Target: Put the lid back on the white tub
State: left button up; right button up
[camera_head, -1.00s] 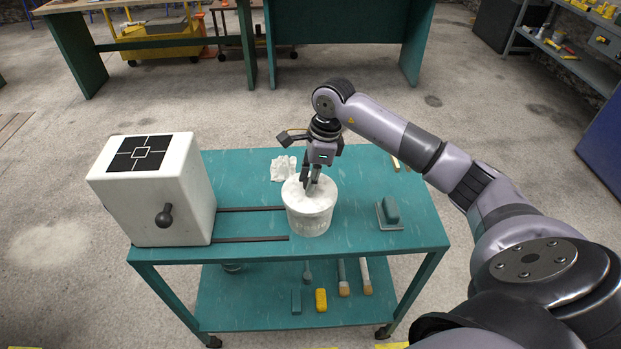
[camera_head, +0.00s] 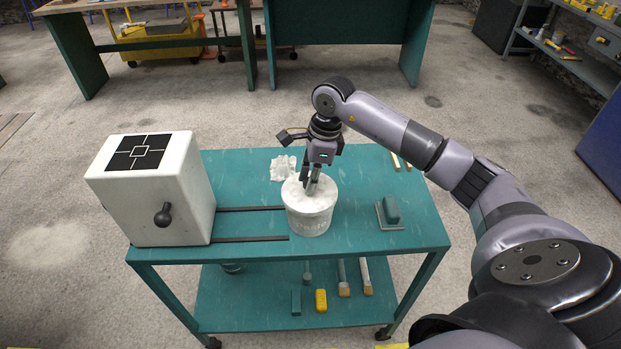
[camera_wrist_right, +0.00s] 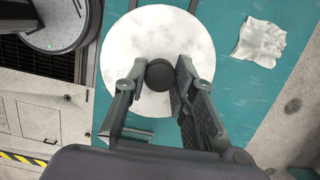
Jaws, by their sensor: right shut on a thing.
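The white tub (camera_head: 309,222) stands upright on the green cart's top, near its middle. The round white lid (camera_head: 296,190) lies over the tub's mouth; whether it is fully seated I cannot tell. In the right wrist view the lid (camera_wrist_right: 125,60) is a pale disc with a dark round knob (camera_wrist_right: 160,74) at its centre. My right gripper (camera_head: 312,188) points down at the lid from above. In the right wrist view its fingers (camera_wrist_right: 158,85) are shut on the knob. The tub's wall is hidden there by the lid. My left gripper is not in view.
A white box with a black marker (camera_head: 160,200) stands on the cart at the left, beside two dark rails (camera_head: 250,209). A crumpled white cloth (camera_head: 283,168) lies behind the tub. A green block on a plate (camera_head: 391,211) sits at the right. Brushes (camera_head: 343,278) lie on the lower shelf.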

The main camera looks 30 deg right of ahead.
jog(key=shift+f+b, duration=0.2)
jog(key=shift+b, duration=0.3)
dwell(1.2)
jog(key=o, duration=1.1)
jog(key=shift+o, duration=0.4)
jog(key=o, duration=0.4)
jog(key=shift+o, duration=0.2)
jog(key=shift+w+a+p+v, duration=0.1)
jog(key=shift+a+p+v, duration=0.1)
jog(key=shift+p+v, duration=0.75)
jog(key=shift+w+a+p+v, duration=0.2)
jog(key=shift+p+v, duration=0.2)
jog(key=shift+v, duration=0.95)
jog(key=shift+w+a+p+v, duration=0.1)
jog(key=shift+a+p+v, duration=0.1)
jog(key=shift+p+v, duration=0.75)
jog(key=shift+r+b, duration=0.3)
jog(key=shift+r, duration=0.05)
